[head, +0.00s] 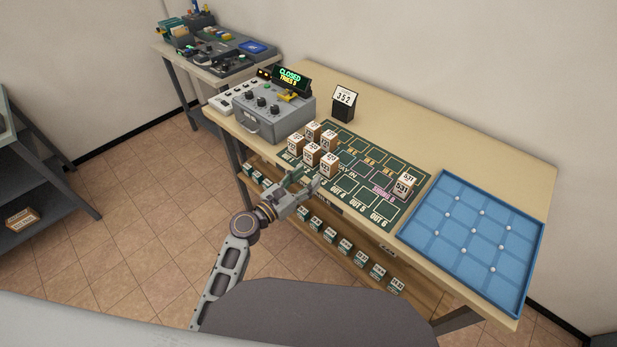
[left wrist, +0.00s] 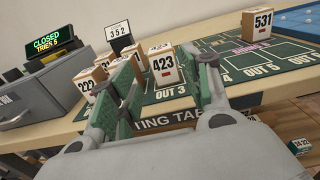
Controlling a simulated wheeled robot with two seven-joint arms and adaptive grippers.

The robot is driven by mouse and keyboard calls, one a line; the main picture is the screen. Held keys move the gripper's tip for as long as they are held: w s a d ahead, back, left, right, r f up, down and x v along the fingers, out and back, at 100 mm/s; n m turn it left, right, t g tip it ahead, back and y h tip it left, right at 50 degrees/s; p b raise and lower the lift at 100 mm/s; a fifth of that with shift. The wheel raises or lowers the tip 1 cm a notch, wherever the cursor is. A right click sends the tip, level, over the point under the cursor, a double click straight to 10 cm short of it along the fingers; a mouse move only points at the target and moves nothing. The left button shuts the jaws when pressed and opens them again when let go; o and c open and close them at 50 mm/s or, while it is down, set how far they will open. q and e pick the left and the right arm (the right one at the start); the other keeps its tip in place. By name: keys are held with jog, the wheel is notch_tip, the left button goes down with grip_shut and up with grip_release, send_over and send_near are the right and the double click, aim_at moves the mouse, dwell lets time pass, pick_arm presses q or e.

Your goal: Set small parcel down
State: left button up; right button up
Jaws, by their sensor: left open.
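Several small white-and-brown numbered parcels stand clustered on the left part of the dark green sorting mat (head: 385,207). One, marked 423 (left wrist: 163,68), stands upright at the front of the cluster in the left wrist view, just beyond my fingers. Another parcel, marked 531 (head: 404,184), stands apart at the mat's right side; it also shows in the left wrist view (left wrist: 257,25). My left gripper (head: 303,182) is open and empty at the mat's front edge, close in front of the cluster. Its green-padded fingers partly hide parcels in the left wrist view. My right gripper is not visible.
A grey machine (head: 272,108) with a lit "CLOSED" sign stands left of the mat. A small sign reading 352 (head: 344,101) stands behind it. A blue divided tray (head: 470,240) lies at the right. More parcels (head: 345,247) line a lower shelf. The mat's middle is mostly clear.

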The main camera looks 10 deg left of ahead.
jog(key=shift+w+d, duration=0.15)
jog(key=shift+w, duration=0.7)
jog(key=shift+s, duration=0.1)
